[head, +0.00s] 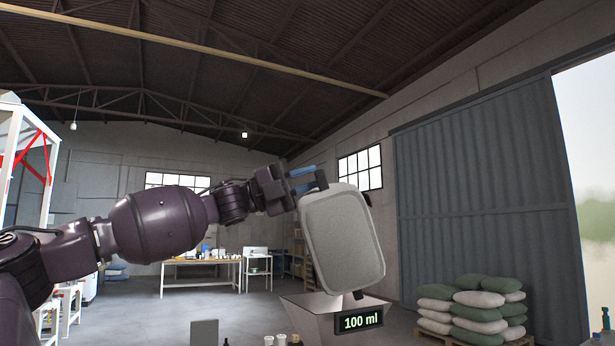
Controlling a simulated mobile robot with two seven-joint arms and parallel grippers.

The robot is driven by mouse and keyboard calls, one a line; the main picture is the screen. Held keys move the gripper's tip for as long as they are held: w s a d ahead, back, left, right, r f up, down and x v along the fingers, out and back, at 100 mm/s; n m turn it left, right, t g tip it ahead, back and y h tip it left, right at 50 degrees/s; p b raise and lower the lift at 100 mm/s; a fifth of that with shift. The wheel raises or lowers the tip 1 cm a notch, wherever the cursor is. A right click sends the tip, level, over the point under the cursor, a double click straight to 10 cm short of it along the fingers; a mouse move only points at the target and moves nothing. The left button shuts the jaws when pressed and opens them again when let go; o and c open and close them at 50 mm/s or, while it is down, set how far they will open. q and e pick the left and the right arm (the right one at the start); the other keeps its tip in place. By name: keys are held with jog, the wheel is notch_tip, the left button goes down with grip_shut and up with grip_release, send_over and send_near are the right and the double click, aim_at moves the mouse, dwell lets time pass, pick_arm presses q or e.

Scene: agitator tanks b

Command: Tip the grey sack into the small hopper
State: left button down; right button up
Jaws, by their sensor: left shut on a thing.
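The grey sack (343,240) is a rounded, pale grey block in the middle of the head view. It is raised in the air and leans slightly. My left gripper (310,182), with blue parts on its fingers, is shut on the sack's top edge. The sack's lower end is over or close to the hopper's mouth. I cannot tell if they touch, and the inside of the hopper is hidden. My right gripper is not in view.
A pallet of green and pale sacks (475,312) stands at right, before a grey sliding door (490,200). Small cups (281,340) and a grey panel (204,333) are at the bottom edge. A workbench (200,262) stands at the back. The floor between is clear.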

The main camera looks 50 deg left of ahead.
pick_arm(q)
jog(key=shift+w+a+r, duration=0.1)
jog(key=shift+a, duration=0.05)
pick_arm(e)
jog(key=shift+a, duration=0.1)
pick_arm(q)
jog(key=shift+n, duration=0.3)
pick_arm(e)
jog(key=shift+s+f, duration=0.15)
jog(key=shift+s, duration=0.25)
pick_arm(q)
jog(key=shift+w+a, duration=0.2)
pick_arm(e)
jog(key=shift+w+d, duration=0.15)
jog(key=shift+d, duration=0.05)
pick_arm(q)
jog(key=shift+w+a+f+n+t, duration=0.3)
jog(key=shift+w+f+n, duration=0.05)
jog(key=shift+n, duration=0.25)
jog(key=shift+a, duration=0.1)
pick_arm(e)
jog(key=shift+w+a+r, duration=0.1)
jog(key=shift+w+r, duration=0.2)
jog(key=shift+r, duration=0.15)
pick_arm(q)
jog(key=shift+w+p, duration=0.1)
jog(key=shift+p, duration=0.2)
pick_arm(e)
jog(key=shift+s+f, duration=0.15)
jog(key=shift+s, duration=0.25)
